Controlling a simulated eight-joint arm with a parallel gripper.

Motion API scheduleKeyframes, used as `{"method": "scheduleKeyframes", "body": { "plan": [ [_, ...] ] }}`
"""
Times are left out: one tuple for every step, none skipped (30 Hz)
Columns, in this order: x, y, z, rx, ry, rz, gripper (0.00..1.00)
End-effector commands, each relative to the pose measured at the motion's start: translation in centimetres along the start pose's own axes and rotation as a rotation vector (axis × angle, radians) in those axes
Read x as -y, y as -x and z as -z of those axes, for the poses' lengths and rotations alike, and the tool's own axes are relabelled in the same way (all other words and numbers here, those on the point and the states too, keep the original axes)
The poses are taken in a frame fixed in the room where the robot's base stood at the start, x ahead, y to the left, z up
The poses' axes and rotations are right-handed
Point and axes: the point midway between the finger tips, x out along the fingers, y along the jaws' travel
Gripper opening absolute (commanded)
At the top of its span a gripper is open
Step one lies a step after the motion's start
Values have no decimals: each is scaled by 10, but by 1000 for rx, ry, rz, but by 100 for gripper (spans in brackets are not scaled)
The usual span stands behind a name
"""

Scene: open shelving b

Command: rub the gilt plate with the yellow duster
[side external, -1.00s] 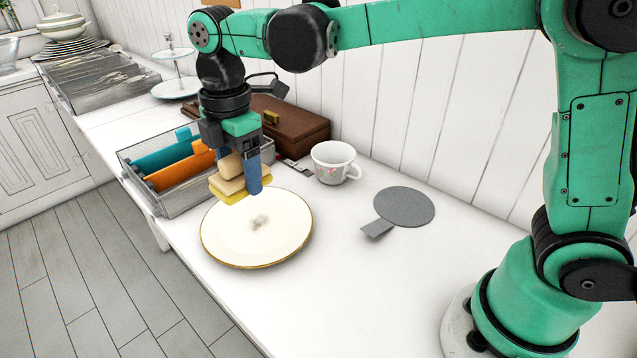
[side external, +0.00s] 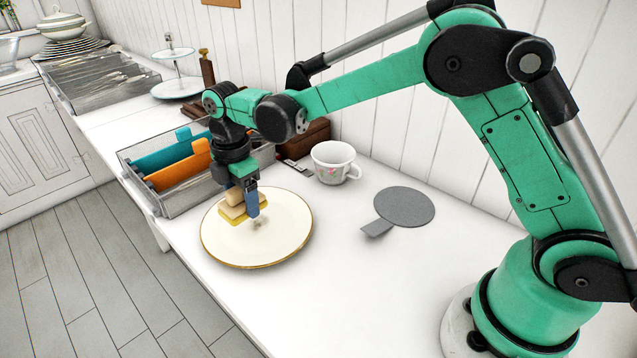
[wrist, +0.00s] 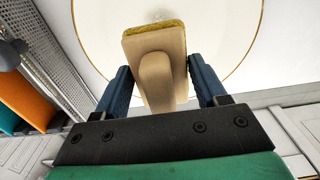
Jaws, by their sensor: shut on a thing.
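The gilt plate (side external: 280,228) is white with a gold rim and lies flat on the white counter, with a small greyish smudge (side external: 260,224) near its middle. The yellow duster (side external: 232,216) is a yellow pad under a pale wooden block with a handle (wrist: 160,75). My gripper (side external: 246,200) is shut on the duster's handle, with a blue finger on each side of it in the wrist view. The duster is low over the plate's upper left part, beside the smudge. I cannot tell for sure whether the pad touches the plate.
A flowered white cup (side external: 333,164) and a grey round paddle-shaped thing (side external: 405,207) are to the right. A brown box is partly behind my arm.

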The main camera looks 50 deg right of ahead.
Motion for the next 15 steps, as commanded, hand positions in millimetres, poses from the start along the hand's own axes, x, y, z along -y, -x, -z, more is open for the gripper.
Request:
{"method": "scheduleKeyframes", "body": {
  "plan": [
    [0, -5, 0, 0, 0, 0, 23],
    [0, -8, 0, 0, 0, 0, 23],
    [0, -11, 0, 0, 0, 0, 23],
    [0, -14, 0, 0, 0, 0, 23],
    [0, -17, 0, 0, 0, 0, 23],
    [0, -20, 0, 0, 0, 0, 23],
    [0, -23, 0, 0, 0, 0, 23],
    [0, -26, 0, 0, 0, 0, 23],
    [0, -30, 0, 0, 0, 0, 23],
    [0, -34, 0, 0, 0, 0, 23],
    [0, -37, 0, 0, 0, 0, 23],
    [3, -37, -5, 0, -1, 0, 23],
    [4, -38, -7, 0, -1, 0, 23],
    [6, -38, -9, 0, -1, 0, 23],
    [8, -38, -12, 0, -2, 0, 23]
  ]
}}
